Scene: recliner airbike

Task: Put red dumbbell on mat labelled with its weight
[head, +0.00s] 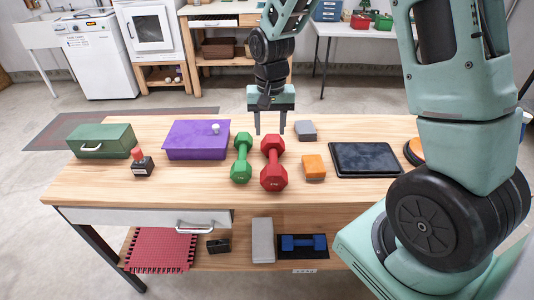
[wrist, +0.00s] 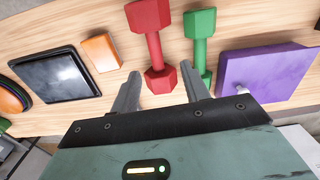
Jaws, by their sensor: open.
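The red dumbbell (head: 273,163) lies on the wooden tabletop, pointing front to back, just right of a green dumbbell (head: 241,159). My gripper (head: 270,126) is open and points down near the red dumbbell's far end. In the wrist view the red dumbbell's near head (wrist: 158,80) shows between the spread fingers (wrist: 160,80), with nothing gripped. On the lower shelf, a blue dumbbell (head: 304,243) lies on a dark mat (head: 288,255), with a small white label (head: 305,271) on the shelf edge below; its text is too small to read surely.
An orange block (head: 314,167), grey block (head: 306,131) and black tray (head: 366,160) lie right. The shelf holds a red woven mat (head: 162,250) and a grey block (head: 263,240).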

